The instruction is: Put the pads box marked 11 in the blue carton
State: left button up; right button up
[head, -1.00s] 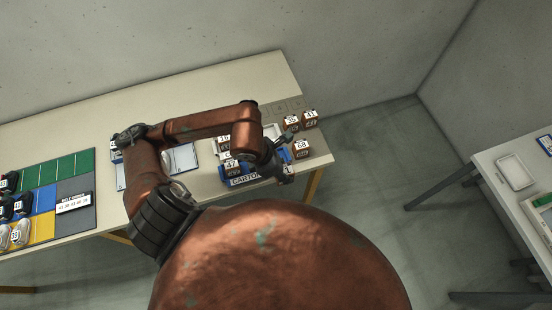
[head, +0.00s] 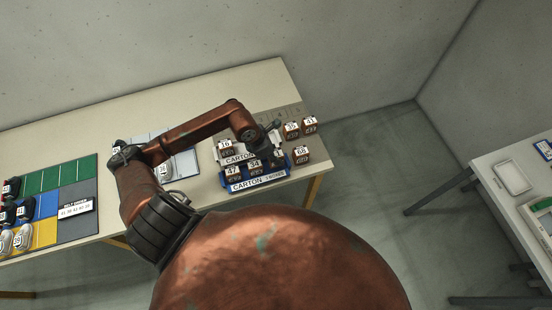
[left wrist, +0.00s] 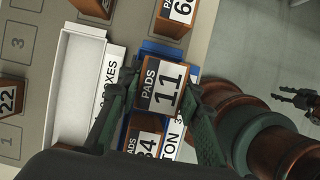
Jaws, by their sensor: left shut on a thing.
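The pads box marked 11 (left wrist: 162,86) is between the fingers of my left gripper (left wrist: 158,98) in the left wrist view, and the gripper is shut on it. The box is over or in an end part of the blue carton (left wrist: 130,118); I cannot tell whether it touches the bottom. In the head view the blue carton (head: 258,182) stands near the table's front right edge, and the left gripper (head: 273,150) is at its right end. Boxes 47 (head: 233,173) and 34 (head: 254,168) sit in this carton. My right gripper (left wrist: 296,98) is small at the right edge of the left wrist view.
A white carton (left wrist: 76,88) stands beside the blue one; in the head view box 16 (head: 225,147) is at it. Box 68 (head: 302,154) and two more boxes (head: 301,127) stand near the table's right edge. Shoes and a coloured mat (head: 72,195) are at the left.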

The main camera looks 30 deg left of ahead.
pick_arm(q)
jog(key=shift+f+p, duration=0.3)
jog(key=shift+f, duration=1.25)
jog(key=o, duration=1.2)
jog(key=shift+f, duration=0.1)
jog(key=v, duration=1.2)
jog(key=shift+a, duration=0.1)
